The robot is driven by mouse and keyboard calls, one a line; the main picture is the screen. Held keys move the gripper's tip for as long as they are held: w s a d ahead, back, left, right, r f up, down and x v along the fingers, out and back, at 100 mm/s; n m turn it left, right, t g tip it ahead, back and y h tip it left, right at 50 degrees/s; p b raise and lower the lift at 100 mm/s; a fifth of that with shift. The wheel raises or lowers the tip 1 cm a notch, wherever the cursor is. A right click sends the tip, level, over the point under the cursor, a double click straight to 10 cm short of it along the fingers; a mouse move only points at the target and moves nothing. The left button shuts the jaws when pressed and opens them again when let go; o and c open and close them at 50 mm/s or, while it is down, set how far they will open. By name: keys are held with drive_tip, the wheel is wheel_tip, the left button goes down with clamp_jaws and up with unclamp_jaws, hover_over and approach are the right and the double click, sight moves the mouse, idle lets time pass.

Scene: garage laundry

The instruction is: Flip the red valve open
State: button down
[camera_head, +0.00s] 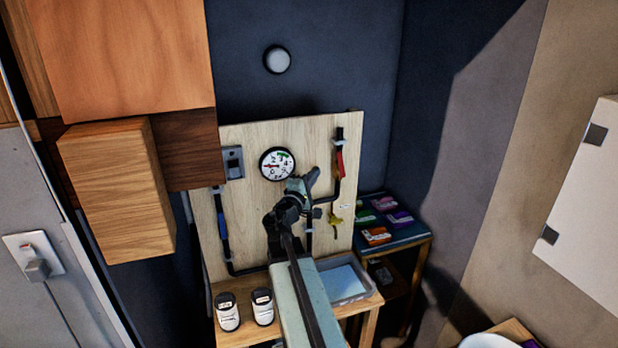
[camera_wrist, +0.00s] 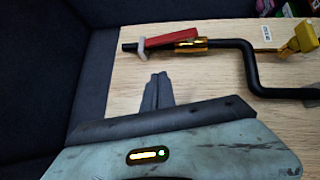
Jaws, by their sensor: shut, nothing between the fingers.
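The red valve handle (camera_head: 340,164) is on the black pipe at the upper right of the light wooden board (camera_head: 245,135). In the wrist view the red handle (camera_wrist: 171,37) lies at a slight angle along the pipe, beside a brass fitting (camera_wrist: 190,46) and a grey clip. My gripper (camera_head: 312,178) is in front of the board, left of and a little below the red handle in the head view. In the wrist view my gripper (camera_wrist: 158,78) shows its fingers together and empty, pointing toward the pipe, with a gap between the fingertips and the handle.
A round gauge (camera_head: 277,163) and a grey switch box (camera_head: 233,162) are left of my gripper. A yellow handle (camera_head: 335,219) is below the red one. A blue-handled pipe (camera_head: 222,222) is at left.

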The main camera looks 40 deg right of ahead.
sight(340, 163)
drive_tip(key=d+r+p, duration=0.1)
drive_tip(key=d, duration=0.6)
drive_tip(key=shift+s+d+r, duration=0.2)
drive_tip(key=shift+r, duration=0.1)
